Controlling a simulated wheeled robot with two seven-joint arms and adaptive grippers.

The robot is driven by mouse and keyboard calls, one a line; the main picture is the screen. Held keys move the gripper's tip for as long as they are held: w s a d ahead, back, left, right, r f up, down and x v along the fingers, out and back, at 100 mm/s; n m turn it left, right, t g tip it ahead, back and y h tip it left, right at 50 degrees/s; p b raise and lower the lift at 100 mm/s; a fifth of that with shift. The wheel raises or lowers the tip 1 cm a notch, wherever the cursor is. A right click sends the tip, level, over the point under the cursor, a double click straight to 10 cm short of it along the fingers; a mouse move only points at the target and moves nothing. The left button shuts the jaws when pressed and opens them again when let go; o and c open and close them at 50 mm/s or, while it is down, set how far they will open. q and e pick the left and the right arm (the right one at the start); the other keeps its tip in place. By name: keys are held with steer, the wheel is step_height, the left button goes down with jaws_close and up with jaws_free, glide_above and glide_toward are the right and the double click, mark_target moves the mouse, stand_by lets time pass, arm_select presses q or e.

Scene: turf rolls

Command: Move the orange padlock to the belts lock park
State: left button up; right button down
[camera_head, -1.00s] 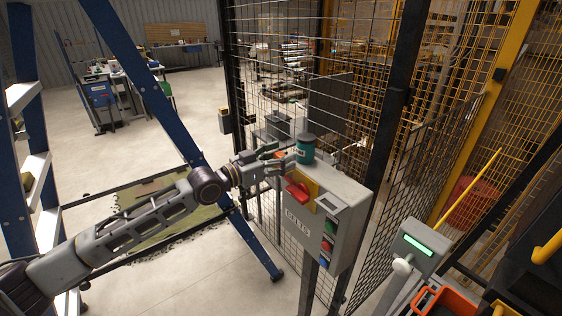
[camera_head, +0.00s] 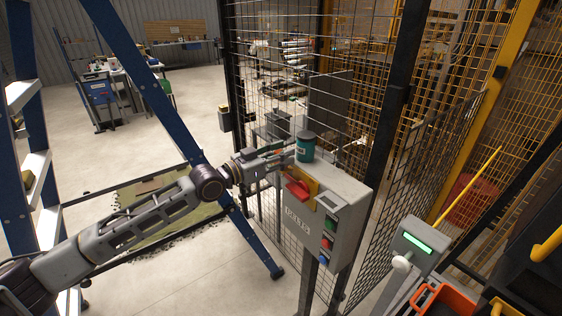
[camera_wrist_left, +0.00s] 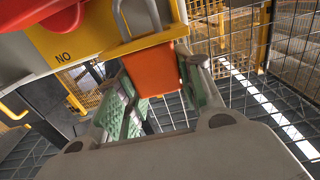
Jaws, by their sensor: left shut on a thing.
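The orange padlock (camera_wrist_left: 150,70) is between the green-padded fingers of my left gripper in the left wrist view. Its grey shackle (camera_wrist_left: 120,22) points up over a yellow plate marked NO; I cannot tell whether it passes through the plate. My left gripper (camera_head: 290,154) is shut on the padlock, beside the left side of the grey BELTS box (camera_head: 346,235). The padlock does not show clearly in the head view. The box carries a red switch handle (camera_head: 298,190) and a grey bracket (camera_head: 329,201); I cannot tell which part is the lock park. My right gripper is not in view.
A teal canister with a dark lid (camera_head: 305,148) stands on the box, close to the gripper. Mesh fencing rises behind. A blue frame leg (camera_head: 262,256) stands beside my arm. A post with a green display (camera_head: 418,243) and an orange bin (camera_head: 446,302) are at the lower right.

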arm_select(q)
steer(key=shift+r, duration=0.15)
step_height(320, 180, up, 8)
steer(key=shift+f+b, duration=0.1)
steer(key=shift+b, duration=0.45)
steer(key=shift+r, duration=1)
steer(key=shift+f, duration=0.1)
